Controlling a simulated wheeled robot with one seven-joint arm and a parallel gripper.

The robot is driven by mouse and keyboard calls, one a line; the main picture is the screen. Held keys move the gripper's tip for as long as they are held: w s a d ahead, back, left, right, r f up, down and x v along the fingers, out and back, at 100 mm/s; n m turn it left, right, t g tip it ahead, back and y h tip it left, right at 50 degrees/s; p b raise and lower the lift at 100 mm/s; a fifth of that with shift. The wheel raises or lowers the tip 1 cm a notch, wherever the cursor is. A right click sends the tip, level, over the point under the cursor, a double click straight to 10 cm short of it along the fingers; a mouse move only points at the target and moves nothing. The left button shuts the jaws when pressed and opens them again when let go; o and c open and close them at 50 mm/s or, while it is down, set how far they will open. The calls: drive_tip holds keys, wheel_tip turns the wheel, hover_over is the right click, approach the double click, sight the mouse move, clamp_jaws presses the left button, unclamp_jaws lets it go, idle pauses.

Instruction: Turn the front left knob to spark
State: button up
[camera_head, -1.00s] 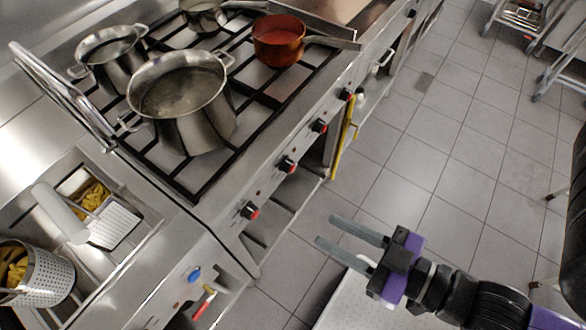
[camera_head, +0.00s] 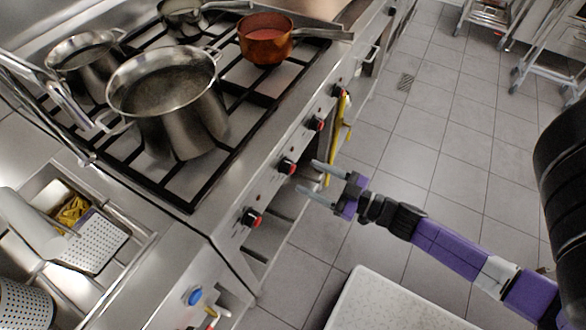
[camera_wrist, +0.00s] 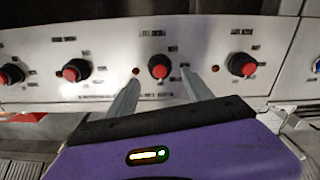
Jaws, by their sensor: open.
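A row of black knobs with red faces runs along the stove's steel front panel. The knob nearest the fryer (camera_head: 252,217) and the knob one place along (camera_head: 287,166) show clearly in the head view. In the wrist view they are the right-hand red knob (camera_wrist: 241,64) and the middle red knob (camera_wrist: 160,66). The panel labels are too blurred to read, so which knob is front left cannot be told by label. My gripper (camera_head: 306,176) is open and empty, a short way out from the panel. In the wrist view its fingers point to either side of the middle knob, apparently not touching it.
Steel pots and a copper saucepan (camera_head: 265,40) stand on the black grates. A yellow cloth (camera_head: 335,135) hangs at the stove front beyond my gripper. A fryer with a blue knob (camera_head: 194,296) adjoins the stove.

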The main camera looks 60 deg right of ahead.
sight(287, 166)
drive_tip(key=w, duration=0.5)
drive_tip(key=shift+w+a+p, duration=0.1)
drive_tip(key=shift+w+p, duration=0.2)
drive_tip(key=shift+w, duration=0.1)
drive_tip(key=shift+c, duration=0.2)
clamp_jaws()
drive_tip(key=shift+n, duration=0.4)
drive_tip(key=shift+n+b, duration=0.8)
drive_tip(key=shift+n, duration=2.7)
